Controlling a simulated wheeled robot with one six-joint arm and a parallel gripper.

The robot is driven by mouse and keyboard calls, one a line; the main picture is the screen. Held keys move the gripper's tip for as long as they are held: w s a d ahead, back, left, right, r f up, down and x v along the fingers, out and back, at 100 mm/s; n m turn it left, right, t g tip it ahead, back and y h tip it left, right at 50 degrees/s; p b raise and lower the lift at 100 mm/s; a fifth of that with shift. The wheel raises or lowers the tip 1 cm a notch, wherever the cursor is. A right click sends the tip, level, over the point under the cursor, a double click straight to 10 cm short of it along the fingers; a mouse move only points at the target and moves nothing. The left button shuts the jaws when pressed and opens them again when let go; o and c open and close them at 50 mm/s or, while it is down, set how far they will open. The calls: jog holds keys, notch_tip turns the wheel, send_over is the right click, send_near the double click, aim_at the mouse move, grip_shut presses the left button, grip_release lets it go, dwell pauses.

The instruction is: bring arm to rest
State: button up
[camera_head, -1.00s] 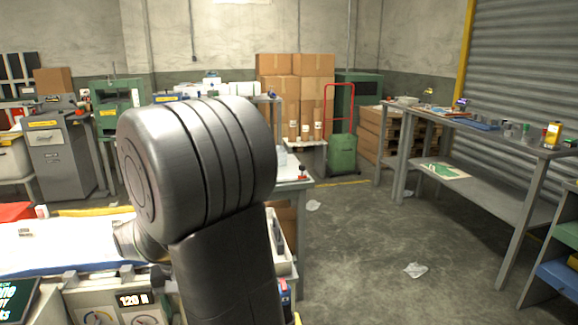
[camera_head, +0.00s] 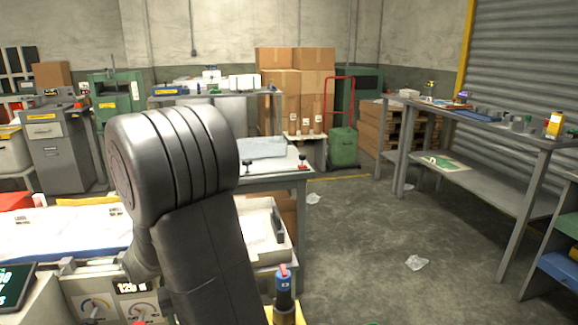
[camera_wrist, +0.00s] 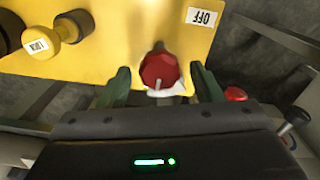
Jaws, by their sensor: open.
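My gripper (camera_wrist: 163,88) shows in the wrist view with its two dark green fingers spread apart. A red rounded knob-like thing (camera_wrist: 159,68) shows between the fingertips, with a gap on each side. I cannot tell its distance from them. Beyond it is a yellow panel (camera_wrist: 120,25) with a label reading OFF. In the head view my bent dark arm stands in front of the left workbench. My gripper is not visible there.
A machine with dials (camera_head: 97,306) and a white-topped bench (camera_head: 50,240) are close at left. A blue-topped tool (camera_head: 283,280) stands right of my arm. A white tray (camera_head: 283,248) lies beyond. The right-hand bench (camera_head: 480,125) is apart, with open floor (camera_head: 360,240) between.

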jog(key=n+b, duration=0.1)
jog(key=n, duration=0.2)
jog(key=shift+f+n+b, duration=0.1)
jog(key=shift+n+b, duration=0.3)
jog(key=n+b, duration=0.2)
jog(key=n, duration=0.2)
jog(key=shift+s+a+n+b, duration=0.1)
jog(key=shift+n+b, duration=0.2)
jog(key=shift+b, duration=0.1)
jog(key=n+b, duration=0.5)
jog(key=n, duration=0.1)
jog(key=shift+f, duration=0.1)
jog(key=shift+s+r+n+b, duration=0.1)
jog(key=shift+r+n+b, duration=0.1)
jog(key=shift+n+b, duration=0.95)
